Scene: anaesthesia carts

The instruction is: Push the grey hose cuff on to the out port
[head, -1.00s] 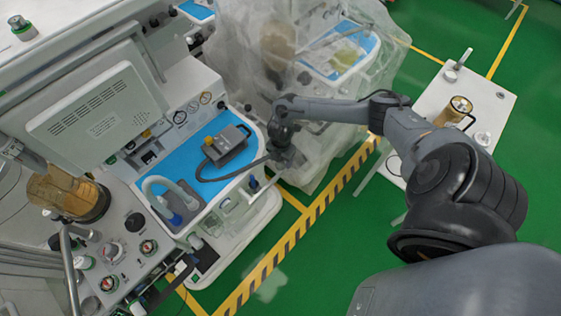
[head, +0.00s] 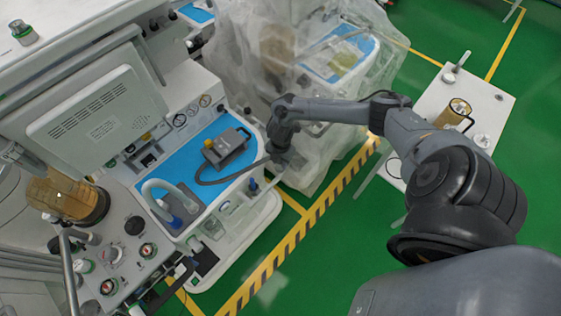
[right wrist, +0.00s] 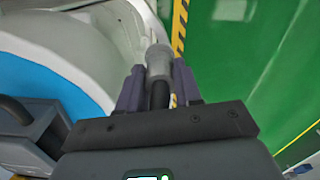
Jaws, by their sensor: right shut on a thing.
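My right gripper (head: 283,156) is at the right edge of the cart's blue-topped shelf in the head view. It is shut on the grey hose cuff, which shows between the fingers in the right wrist view (right wrist: 158,62). The cuff's free end points away from the gripper. The dark hose (head: 222,182) loops from the gripper back to a grey box with a yellow knob (head: 225,148) on the shelf. I cannot make out which fitting is the out port, and no cuff-to-port contact is visible. My left gripper is not in view.
A curved pale hose (head: 158,184) with blue fittings stands on the blue shelf (head: 190,160). A plastic-covered cart (head: 310,150) is close behind my right gripper. A white side table (head: 490,105) stands at right. Green floor with a striped line (head: 285,250) lies open in front.

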